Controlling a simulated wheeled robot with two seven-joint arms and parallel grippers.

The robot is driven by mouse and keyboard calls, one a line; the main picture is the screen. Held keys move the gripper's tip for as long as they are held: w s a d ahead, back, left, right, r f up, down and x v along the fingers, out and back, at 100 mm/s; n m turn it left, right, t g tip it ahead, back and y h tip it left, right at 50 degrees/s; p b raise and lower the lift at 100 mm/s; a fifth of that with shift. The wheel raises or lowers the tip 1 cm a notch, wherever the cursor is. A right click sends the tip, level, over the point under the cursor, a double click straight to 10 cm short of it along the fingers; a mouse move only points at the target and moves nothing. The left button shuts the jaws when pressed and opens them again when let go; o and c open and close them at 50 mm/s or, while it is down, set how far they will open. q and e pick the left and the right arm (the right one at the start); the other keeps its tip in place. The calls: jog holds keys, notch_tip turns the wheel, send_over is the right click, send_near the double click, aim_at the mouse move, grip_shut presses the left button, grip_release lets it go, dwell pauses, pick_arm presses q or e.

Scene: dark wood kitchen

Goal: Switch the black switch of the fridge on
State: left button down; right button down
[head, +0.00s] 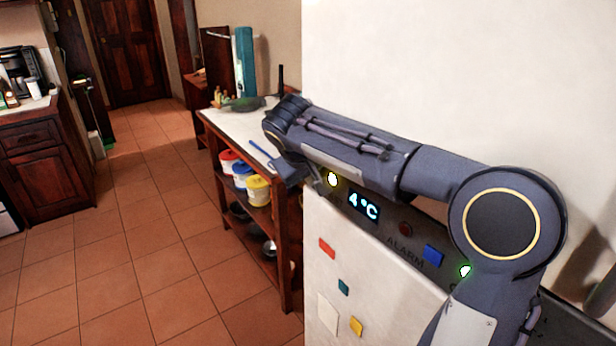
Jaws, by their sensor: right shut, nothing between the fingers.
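The white fridge (470,70) fills the right side of the head view. A dark control panel strip runs along its front, with a lit 4°C display (363,206). A dim red lamp (406,229) above the word ALARM and a blue button (433,254) lie between. My right gripper (314,182) is shut and empty at the panel's left end. I cannot make out the black switch; the gripper or arm may cover it. Whether the fingers touch the panel is unclear.
Colored magnets (327,248) and a paper note (327,314) are on the fridge below the panel. A wooden shelf table (222,130) with colored tubs (258,190) stands left of the fridge. A wood counter (45,150) is at far left. The tiled floor between is clear.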

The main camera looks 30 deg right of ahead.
jog(key=shift+d, duration=0.1)
pick_arm(q)
jog(key=shift+r, duration=0.1)
pick_arm(e)
jog(key=shift+r, duration=0.1)
pick_arm(q)
jog(key=shift+r+p, duration=0.6)
jog(key=shift+p, duration=0.25)
pick_arm(e)
jog(key=shift+r, duration=0.75)
pick_arm(q)
jog(key=shift+a, duration=0.1)
